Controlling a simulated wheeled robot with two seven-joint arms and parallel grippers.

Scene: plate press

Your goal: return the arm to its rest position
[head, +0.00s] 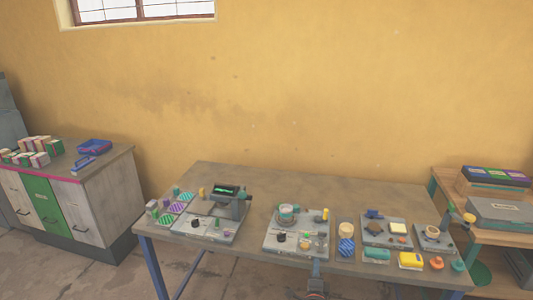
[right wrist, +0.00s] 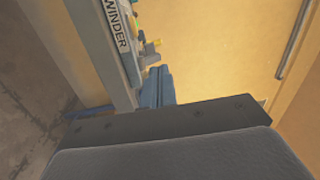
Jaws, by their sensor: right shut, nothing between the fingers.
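My right gripper (head: 316,267) shows small at the bottom middle of the head view, at the front edge of the workbench (head: 215,172). It is shut with nothing between its fingers. It is apart from the devices on the bench top. In the right wrist view, a dark grey part of my own arm fills the lower half. My left gripper is not in view.
On the bench stand a left device with a small screen (head: 226,190), a middle device (head: 290,232) and several small parts. A cabinet (head: 105,185) is at left, a wooden shelf (head: 450,186) at right. A panel marked WINDER (right wrist: 116,28) shows in the wrist view.

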